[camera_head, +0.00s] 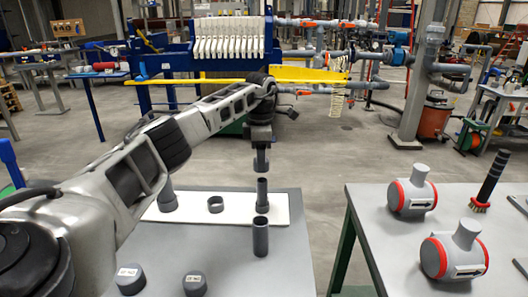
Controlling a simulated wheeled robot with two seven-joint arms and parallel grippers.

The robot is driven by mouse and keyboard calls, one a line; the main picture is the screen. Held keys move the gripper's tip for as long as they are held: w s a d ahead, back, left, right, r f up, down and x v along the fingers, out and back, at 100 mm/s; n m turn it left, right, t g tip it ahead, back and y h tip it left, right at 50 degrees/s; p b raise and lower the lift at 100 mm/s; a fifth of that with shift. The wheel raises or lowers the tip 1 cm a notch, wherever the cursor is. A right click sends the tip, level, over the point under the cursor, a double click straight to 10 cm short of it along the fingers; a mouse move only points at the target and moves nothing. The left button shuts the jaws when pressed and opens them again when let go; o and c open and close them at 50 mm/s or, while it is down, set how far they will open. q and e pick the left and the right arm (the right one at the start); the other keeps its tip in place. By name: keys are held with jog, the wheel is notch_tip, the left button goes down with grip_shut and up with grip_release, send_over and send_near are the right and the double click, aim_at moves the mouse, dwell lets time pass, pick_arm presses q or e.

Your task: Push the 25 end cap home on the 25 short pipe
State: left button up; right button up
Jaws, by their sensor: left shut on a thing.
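My left gripper (260,147) hangs down at the picture's middle. It is shut on a small dark grey cylinder (261,162), which looks like the end cap; the jaws partly hide it. Just below stands an upright grey pipe (262,194) on the white board, with a small gap in the picture between its top and the held piece. Another upright grey pipe (260,238) stands nearer, on the grey table. I cannot tell which one is the 25 short pipe. My right gripper is not in view.
The white board (240,212) also carries a grey ring (215,204) and a grey fitting (167,198). Two labelled grey caps (130,279) (194,284) sit at the near edge. The right table (385,245) holds red-ringed valve bodies (412,193) and a brush (489,182).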

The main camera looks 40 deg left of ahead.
aim_at(261, 180)
pick_arm(q)
jog(key=shift+f, duration=2.45)
jog(key=shift+w, duration=0.1)
jog(key=shift+f+b, duration=0.4)
jog(key=shift+f, duration=0.25)
jog(key=o, duration=0.7)
jog(key=shift+r+p, duration=0.5)
jog(key=shift+r, duration=5.05)
